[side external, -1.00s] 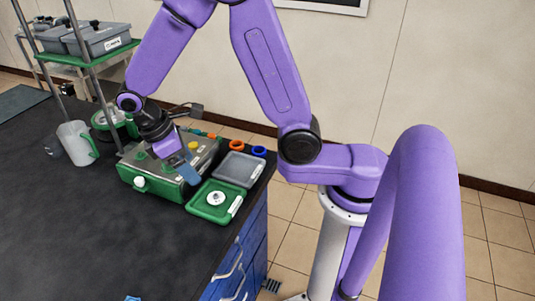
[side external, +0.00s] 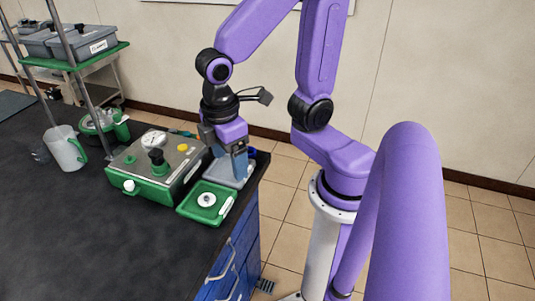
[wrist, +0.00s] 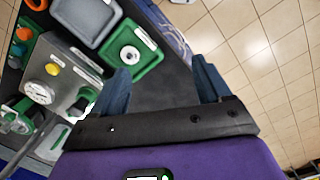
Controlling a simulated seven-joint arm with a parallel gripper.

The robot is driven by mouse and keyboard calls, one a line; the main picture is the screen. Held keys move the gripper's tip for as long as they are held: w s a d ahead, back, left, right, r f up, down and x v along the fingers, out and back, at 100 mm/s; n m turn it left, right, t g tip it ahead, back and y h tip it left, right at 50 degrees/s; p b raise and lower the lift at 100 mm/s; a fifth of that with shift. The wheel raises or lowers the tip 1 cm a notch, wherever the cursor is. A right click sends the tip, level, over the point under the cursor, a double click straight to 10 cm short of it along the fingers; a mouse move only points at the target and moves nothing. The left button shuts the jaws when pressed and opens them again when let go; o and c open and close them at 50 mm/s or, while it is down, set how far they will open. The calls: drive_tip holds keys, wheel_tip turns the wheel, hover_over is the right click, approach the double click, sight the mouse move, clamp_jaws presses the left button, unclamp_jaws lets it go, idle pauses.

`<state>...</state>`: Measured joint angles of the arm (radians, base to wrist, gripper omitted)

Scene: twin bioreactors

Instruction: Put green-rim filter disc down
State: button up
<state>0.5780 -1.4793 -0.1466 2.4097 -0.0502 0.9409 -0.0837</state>
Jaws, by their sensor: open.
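A small white disc (side external: 206,199) with a dark centre lies flat in a green-rimmed tray (side external: 185,211) at the bench's right edge. In the wrist view the disc (wrist: 130,56) is left of and beyond my fingers; a green rim on the disc itself cannot be made out. My gripper (side external: 240,172) points down near the grey tray (side external: 217,173), behind and right of the green tray. Its blue fingers (wrist: 162,72) are wide apart with nothing between them. In the side view the gripper hides part of the grey tray.
A grey and green instrument box (side external: 150,178) with a gauge, black knob and yellow button stands left of the trays. A clear jug (side external: 65,149) with a green handle stands further left. The front of the black bench (side external: 90,240) is clear.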

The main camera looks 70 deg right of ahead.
drive_tip(key=s+d+n+y, duration=0.1)
drive_tip(key=s+d, duration=0.1)
drive_tip(key=s, duration=0.5)
drive_tip(key=shift+s+r, duration=0.35)
drive_tip(key=shift+r, duration=0.1)
drive_tip(key=shift+d, duration=0.1)
idle(0.7)
